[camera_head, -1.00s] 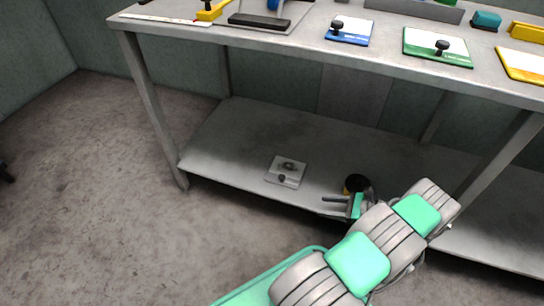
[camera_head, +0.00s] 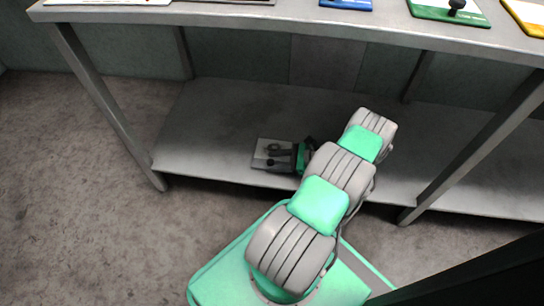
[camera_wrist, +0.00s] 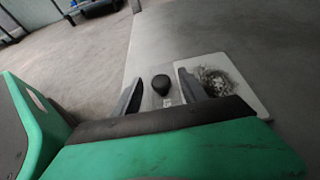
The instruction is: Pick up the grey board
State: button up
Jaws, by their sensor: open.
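The grey board (camera_head: 262,160) lies flat on the lower shelf near its front edge. In the wrist view the board (camera_wrist: 255,103) shows a black knob (camera_wrist: 161,84) and a round dark, scratchy patch. My gripper (camera_head: 276,153) reaches in low from the right and is over the board. In the wrist view my gripper (camera_wrist: 163,92) is open, with one finger on each side of the knob. Whether the fingers touch the knob or board cannot be told. The gripper hides part of the board.
The lower shelf (camera_head: 215,125) is otherwise bare around the board. A table leg (camera_head: 105,110) stands to the left and another (camera_head: 480,145) to the right. The tabletop (camera_head: 250,17) overhangs, carrying a blue board (camera_head: 345,4), a green board (camera_head: 430,10) and a yellow board (camera_head: 527,14).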

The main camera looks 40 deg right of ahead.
jog(key=shift+c, duration=0.3)
grip_shut()
dwell(0.3)
